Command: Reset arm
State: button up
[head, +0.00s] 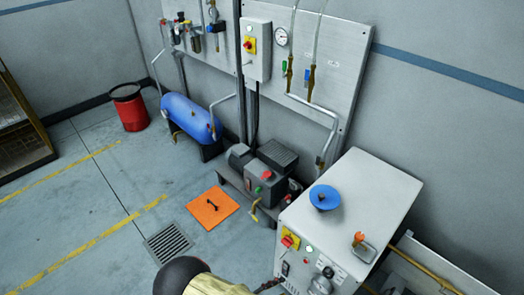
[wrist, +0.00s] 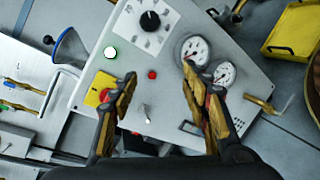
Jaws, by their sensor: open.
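My gripper (wrist: 159,72) is open in the wrist view, its two tan and dark fingers spread wide with nothing held between them. It faces the front panel of a grey cabinet (wrist: 175,110). A small red lamp or button (wrist: 152,75) and a toggle switch (wrist: 147,112) show in the gap. The left finger overlaps a yellow and red switch (wrist: 102,88), and the right one reaches close to a round gauge (wrist: 195,50). I cannot tell whether either finger touches the panel. In the head view my arm shows at the bottom edge, left of the cabinet (head: 385,190).
A blue funnel (head: 324,197) and a small tray (head: 365,249) sit on the cabinet top. A pump unit (head: 268,183) and a blue tank (head: 190,117) stand along the wall. An orange plate (head: 212,208) lies on the floor.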

jog(key=s+r+m+g+y, duration=0.25)
jog(key=r+g+y, duration=0.25)
jog(key=r, duration=0.7)
jog(key=s+r+m+g+y, duration=0.25)
jog(key=r+g+y, duration=0.2)
jog(key=r, duration=0.75)
jog(key=d+r+m+t+y, duration=0.1)
jog(key=d+r+m+t, duration=0.1)
jog(key=d+r, duration=0.2)
jog(key=d+r+m+t+y, duration=0.2)
jog(key=d+r+m+t, duration=0.1)
jog(key=r, duration=0.8)
jog(key=d+r+m+t+y+p, duration=0.1)
jog(key=d+r+m+t, duration=0.1)
jog(key=d+r, duration=0.4)
notch_tip(320, 180, up, 2)
jog(key=shift+s+r+m, duration=0.1)
jog(key=shift+s+m, duration=0.35)
jog(key=shift+m, duration=0.25)
jog(key=shift+t, duration=0.25)
